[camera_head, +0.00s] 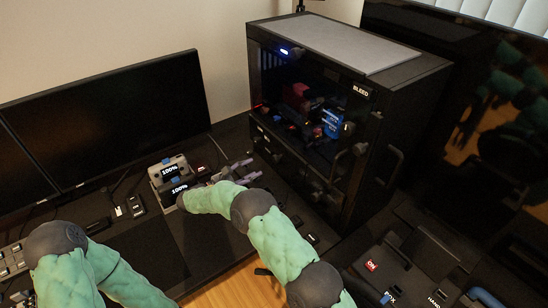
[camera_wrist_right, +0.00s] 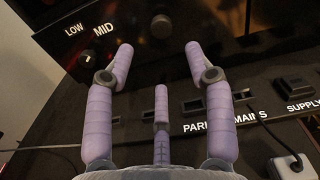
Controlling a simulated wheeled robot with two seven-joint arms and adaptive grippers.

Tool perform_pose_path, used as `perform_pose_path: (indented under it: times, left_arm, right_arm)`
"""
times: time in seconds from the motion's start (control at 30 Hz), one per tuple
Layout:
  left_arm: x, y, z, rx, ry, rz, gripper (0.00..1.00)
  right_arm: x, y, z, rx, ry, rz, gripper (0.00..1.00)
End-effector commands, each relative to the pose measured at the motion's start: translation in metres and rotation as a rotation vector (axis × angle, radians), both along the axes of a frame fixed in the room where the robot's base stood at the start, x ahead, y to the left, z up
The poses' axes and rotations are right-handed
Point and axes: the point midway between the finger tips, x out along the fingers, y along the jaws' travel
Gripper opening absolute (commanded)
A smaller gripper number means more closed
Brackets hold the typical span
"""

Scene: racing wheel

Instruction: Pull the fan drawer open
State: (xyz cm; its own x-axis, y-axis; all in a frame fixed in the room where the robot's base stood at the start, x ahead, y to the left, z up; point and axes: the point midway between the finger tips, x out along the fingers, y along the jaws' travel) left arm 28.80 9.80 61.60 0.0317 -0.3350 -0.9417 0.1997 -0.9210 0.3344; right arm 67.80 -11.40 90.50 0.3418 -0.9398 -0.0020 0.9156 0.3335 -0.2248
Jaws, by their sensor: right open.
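The black cabinet (camera_head: 422,105) with a glass front stands right of the monitors. Its lower front panel (camera_head: 287,157) has small knobs, but I cannot tell for certain which part is the fan drawer. In the right wrist view, a dark panel (camera_wrist_right: 210,45) carries a dial (camera_wrist_right: 87,56) marked LOW and MID and a round knob (camera_wrist_right: 161,26). My right gripper (camera_head: 248,168) is just in front of the cabinet's lower front. Its purple fingers (camera_wrist_right: 158,52) are open and empty, with the round knob beyond and between the tips. My left gripper is out of view.
Two gauges reading 100% (camera_head: 170,171) stand left of my right gripper. A labelled strip (camera_wrist_right: 240,122) with switches and a plug (camera_wrist_right: 292,167) lies below the panel. The monitor (camera_head: 110,120) stands at the left. Controls (camera_head: 400,285) fill the lower right.

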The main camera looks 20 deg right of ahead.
Motion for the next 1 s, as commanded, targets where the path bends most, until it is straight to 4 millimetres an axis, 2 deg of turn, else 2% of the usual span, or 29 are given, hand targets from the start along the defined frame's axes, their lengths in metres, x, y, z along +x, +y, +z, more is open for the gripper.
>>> perform_pose_path:
  times: [0.17,0.6,0.8,1.0]
  left_arm:
    - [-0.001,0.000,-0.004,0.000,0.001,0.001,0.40]
    - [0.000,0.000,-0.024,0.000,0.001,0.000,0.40]
    - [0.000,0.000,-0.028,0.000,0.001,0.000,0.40]
    - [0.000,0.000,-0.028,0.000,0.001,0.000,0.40]
  right_arm:
    - [0.005,-0.015,0.001,-0.001,-0.002,-0.004,0.54]
    - [0.030,-0.084,-0.001,0.001,-0.001,-0.002,0.54]
    - [0.035,-0.098,0.000,0.000,0.000,-0.001,0.54]
    - [0.036,-0.101,0.001,0.000,0.000,0.000,0.54]
